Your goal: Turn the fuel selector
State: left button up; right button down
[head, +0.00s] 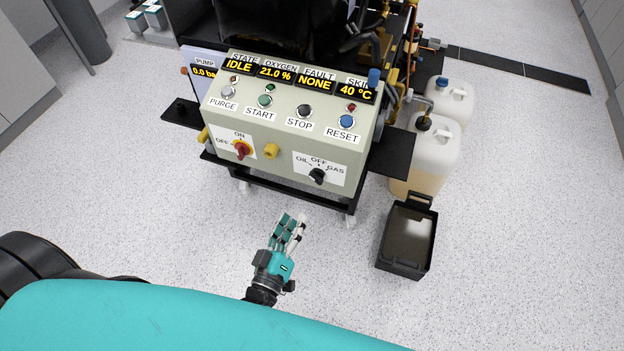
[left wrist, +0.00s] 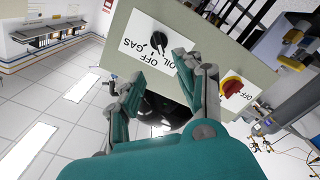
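The fuel selector (head: 317,176) is a black knob on a white label marked OIL, OFF and GAS, low on the right of the panel's front. I cannot tell for sure which mark it points to. It also shows in the left wrist view (left wrist: 158,42), upside down, ahead of the fingers. My left gripper (head: 292,227) is below and in front of the panel, apart from the knob. In the left wrist view its teal and grey fingers (left wrist: 160,70) are spread with nothing between them. My right gripper is not in view.
A red ON/OFF switch (head: 242,149) and a yellow knob (head: 271,151) sit left of the selector. PURGE, START, STOP and RESET buttons (head: 347,121) are above. A black tray (head: 386,258) and white jugs (head: 436,150) stand right. The floor in front is clear.

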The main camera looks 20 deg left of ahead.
aim_at(313, 179)
pick_arm(q)
jog(key=w, duration=1.2)
jog(key=shift+w+d, duration=0.2)
grip_shut()
